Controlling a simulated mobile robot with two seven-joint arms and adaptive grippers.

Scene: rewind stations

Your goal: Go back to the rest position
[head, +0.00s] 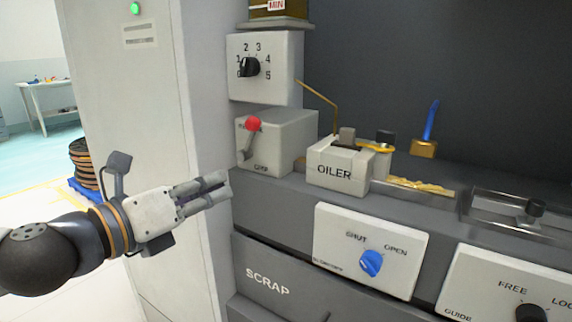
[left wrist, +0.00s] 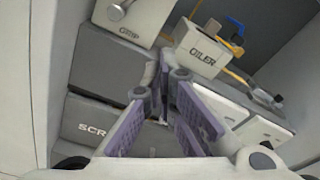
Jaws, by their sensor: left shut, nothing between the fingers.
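My left gripper (head: 205,189) comes in from the left in the head view. It is shut and empty, held in front of the grey station's left edge, left of the oiler box. In the left wrist view its purple-padded fingers (left wrist: 165,118) point towards the station, with the SCRAP drawer at left and the oiler box above. My right gripper is not in view.
The station carries a numbered dial box (head: 264,82), a box with a red-knobbed lever (head: 284,140), the OILER box (head: 338,172), a SHUT/OPEN panel with a blue knob (head: 371,263), and a SCRAP drawer (head: 268,284). A pale cabinet (head: 130,110) stands behind my left arm.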

